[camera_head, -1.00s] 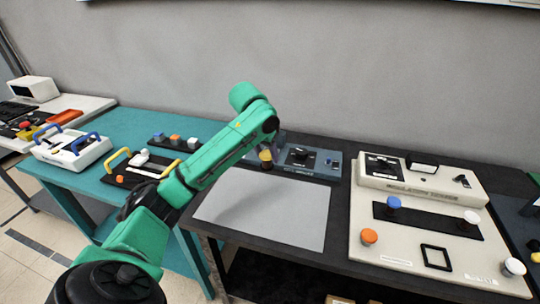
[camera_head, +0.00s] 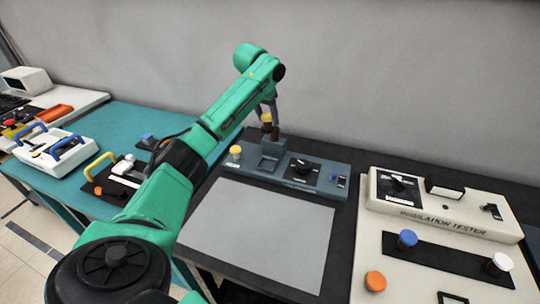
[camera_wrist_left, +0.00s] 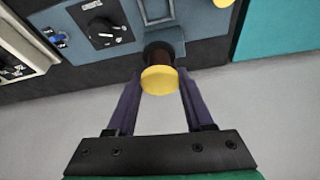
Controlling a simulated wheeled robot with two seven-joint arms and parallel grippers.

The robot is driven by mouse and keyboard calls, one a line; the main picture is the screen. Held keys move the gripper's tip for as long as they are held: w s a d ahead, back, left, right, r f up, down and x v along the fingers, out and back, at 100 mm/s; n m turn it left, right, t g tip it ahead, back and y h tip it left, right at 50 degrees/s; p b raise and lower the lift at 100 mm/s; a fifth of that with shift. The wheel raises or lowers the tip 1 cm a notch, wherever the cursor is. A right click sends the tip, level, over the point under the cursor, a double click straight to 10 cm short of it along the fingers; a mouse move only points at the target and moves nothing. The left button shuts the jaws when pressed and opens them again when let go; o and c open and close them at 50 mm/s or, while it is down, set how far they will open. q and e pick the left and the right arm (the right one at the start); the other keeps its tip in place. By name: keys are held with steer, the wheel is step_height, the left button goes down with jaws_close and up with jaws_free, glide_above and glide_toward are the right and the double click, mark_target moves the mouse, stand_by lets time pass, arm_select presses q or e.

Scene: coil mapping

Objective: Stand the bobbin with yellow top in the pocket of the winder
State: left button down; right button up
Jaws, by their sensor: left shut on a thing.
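My left gripper (camera_head: 267,112) is shut on a bobbin with a yellow top (camera_head: 267,119) and a dark brown body. In the left wrist view the bobbin (camera_wrist_left: 160,80) sits between the two finger ends (camera_wrist_left: 157,88), yellow top toward the camera. The blue-grey winder (camera_head: 318,185) stands at the back of the dark table. Its square framed pocket (camera_head: 268,164) looks empty. In the head view the bobbin shows above and behind the pocket, in front of a raised blue-grey block (camera_head: 271,138). Whether it touches the block, I cannot tell. My right gripper is not in view.
Another yellow-topped piece (camera_head: 235,152) stands at the winder's left end. The winder has a black knob (camera_head: 303,168). A grey mat (camera_head: 260,235) lies clear in front. A cream insulation tester (camera_head: 440,225) is at right; a teal table (camera_head: 125,125) is at left.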

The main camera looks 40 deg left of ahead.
mark_target(265, 129)
arm_select(q)
steer(key=f, duration=0.2)
steer(key=s+f, duration=0.1)
steer(key=f, duration=0.2)
steer(key=shift+s+d+f+p, duration=0.1)
steer(key=shift+d+f+p, duration=0.05)
steer(key=shift+p, duration=0.2)
steer(key=f, duration=0.6)
steer(key=f+p, duration=0.1)
steer(key=f, duration=0.2)
steer(key=shift+w+f, duration=0.2)
steer(key=shift+w, duration=0.2)
steer(key=shift+f, duration=0.45)
steer(key=shift+c, duration=1.4)
jaws_free()
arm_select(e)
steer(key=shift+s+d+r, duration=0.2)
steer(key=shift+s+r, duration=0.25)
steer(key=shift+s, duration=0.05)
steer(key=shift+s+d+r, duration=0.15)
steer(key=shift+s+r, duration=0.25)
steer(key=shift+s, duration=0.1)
